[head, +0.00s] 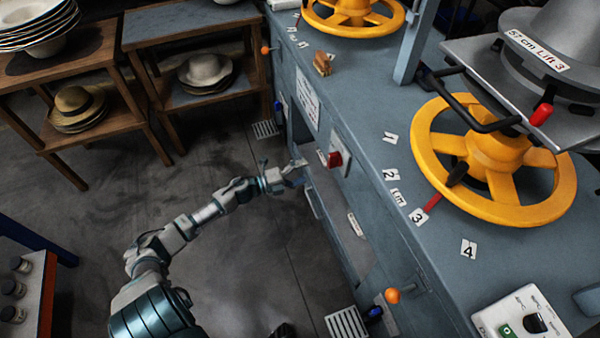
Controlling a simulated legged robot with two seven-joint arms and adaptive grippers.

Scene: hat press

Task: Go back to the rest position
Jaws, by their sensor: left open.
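My left arm reaches in from the bottom left of the head view. My left gripper (292,174) is open and empty, in front of the blue-grey press cabinet (400,255), close to its front face. A red switch (335,159) on a pale plate sits just to the right of the fingertips. I cannot tell whether the gripper touches the cabinet. My right gripper is not in view.
A yellow handwheel (440,146) lies on the cabinet top, beneath a grey hat press plate (500,82). Wooden shelves (140,120) with hats stand at the upper left. An orange-knobbed lever (393,296) juts from the cabinet front. Grey floor (110,220) is open on the left.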

